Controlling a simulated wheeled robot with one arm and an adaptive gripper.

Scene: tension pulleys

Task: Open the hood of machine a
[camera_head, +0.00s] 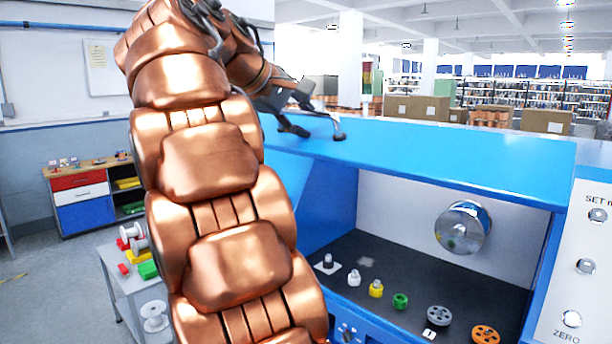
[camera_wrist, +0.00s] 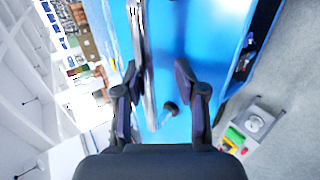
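The blue machine (camera_head: 340,190) fills the right half of the head view. Its broad blue top panel (camera_head: 450,155) lies above an open front bay with a dark floor. I cannot tell from its look alone whether this panel is the hood. My gripper (camera_head: 316,131) is over the back left part of the panel, fingers spread. In the wrist view my gripper (camera_wrist: 157,68) is open, with blue surface and a long grey bar (camera_wrist: 147,75) seen between its fingers. A small dark round part (camera_wrist: 169,109) shows beside the bar. Whether the fingers touch anything is unclear.
Inside the bay are a shiny round disc (camera_head: 463,228) and several small pulleys, one yellow (camera_head: 376,288), one orange (camera_head: 485,334). A white control panel (camera_head: 585,265) is at right. A grey side table (camera_head: 112,262) with coloured parts stands left. Open floor lies at far left.

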